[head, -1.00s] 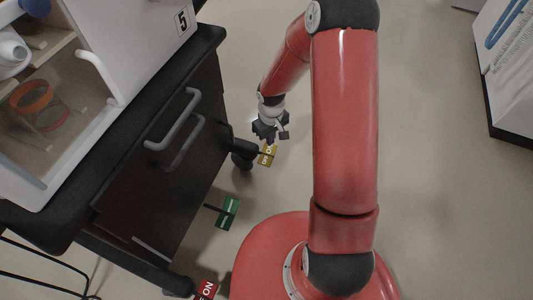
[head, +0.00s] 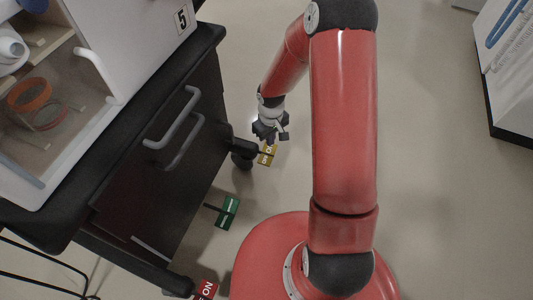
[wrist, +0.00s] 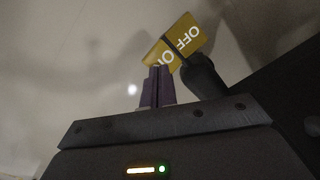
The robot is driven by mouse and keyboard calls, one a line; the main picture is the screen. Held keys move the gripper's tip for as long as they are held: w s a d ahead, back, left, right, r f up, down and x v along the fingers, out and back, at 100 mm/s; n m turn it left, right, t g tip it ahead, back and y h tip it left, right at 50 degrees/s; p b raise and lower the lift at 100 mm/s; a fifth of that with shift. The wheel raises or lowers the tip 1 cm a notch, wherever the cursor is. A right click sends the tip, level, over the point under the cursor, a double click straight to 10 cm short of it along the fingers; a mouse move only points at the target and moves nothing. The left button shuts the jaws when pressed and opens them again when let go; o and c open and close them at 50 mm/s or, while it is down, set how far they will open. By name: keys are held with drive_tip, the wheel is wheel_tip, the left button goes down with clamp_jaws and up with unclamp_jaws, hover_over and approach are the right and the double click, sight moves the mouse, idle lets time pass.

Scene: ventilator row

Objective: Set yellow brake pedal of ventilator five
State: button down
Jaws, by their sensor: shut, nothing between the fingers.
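The cart of ventilator five (head: 140,150) stands at the left in the head view, with a "5" label (head: 182,18) on its white housing. The yellow brake pedal (head: 267,155) sticks out low at its far castor. In the wrist view the yellow pedal (wrist: 175,42) shows the words "OFF" and "ON" and looks tilted, on a dark stem. My gripper (head: 270,136) is directly by the yellow pedal in the head view and hides part of it. In the wrist view its shut fingertips (wrist: 158,72) overlap the pedal's "ON" end; I cannot tell whether they touch.
A green pedal (head: 228,212) and a red pedal (head: 206,290) marked "ON" stick out along the same cart side. Drawer handles (head: 175,118) project above them. Another white unit (head: 505,75) stands at the far right. Floor (head: 440,200) between is clear.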

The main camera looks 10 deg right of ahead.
drive_tip(key=shift+f+b, duration=0.6)
drive_tip(key=shift+f, duration=0.65)
drive_tip(key=shift+r+p, duration=2.8)
drive_tip(key=shift+r, duration=0.8)
